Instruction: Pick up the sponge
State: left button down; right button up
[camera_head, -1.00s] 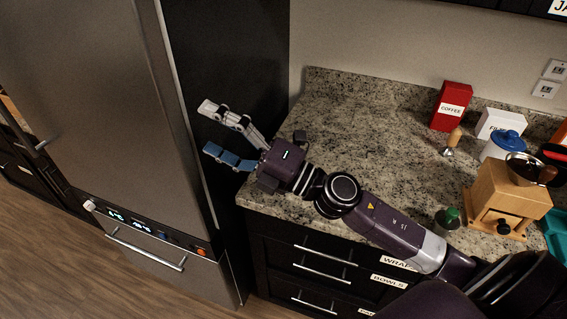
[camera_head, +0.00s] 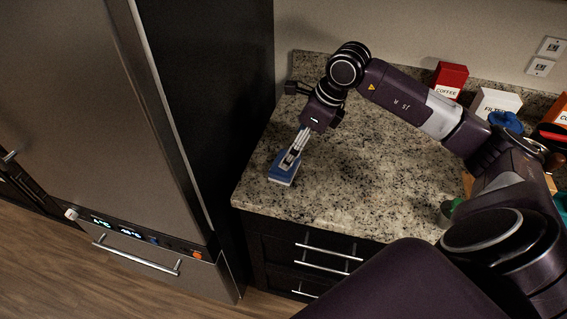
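A blue sponge (camera_head: 279,171) with a pale lower edge lies on the granite counter, near its left end beside the fridge. My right gripper (camera_head: 292,158) points down at it from above, its pale fingers over the sponge and hiding part of its top. The fingers are seen nearly edge-on and close together, so I cannot tell whether they are shut on the sponge. The sponge appears to rest on the counter. My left gripper is not in view.
A steel fridge (camera_head: 75,100) stands left of the counter (camera_head: 340,195). A red coffee box (camera_head: 450,76), a white filter box (camera_head: 494,102) and a blue-lidded jar (camera_head: 506,122) stand at the back right. A green-topped bottle (camera_head: 449,211) is near the front. The counter's middle is clear.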

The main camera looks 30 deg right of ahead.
jog(key=p+x, duration=0.1)
jog(key=x, duration=0.1)
jog(key=p+x, duration=0.1)
jog(key=x, duration=0.3)
jog(key=shift+s+a+p, duration=0.35)
jog(key=shift+a+p, duration=0.05)
jog(key=shift+w+f, duration=0.1)
jog(key=shift+f, duration=0.15)
jog(key=c, duration=1)
jog(key=shift+r, duration=0.15)
jog(key=shift+r+b, duration=0.3)
jog(key=shift+r, duration=0.25)
jog(key=shift+r+b, duration=1.5)
jog(key=shift+r, duration=7.85)
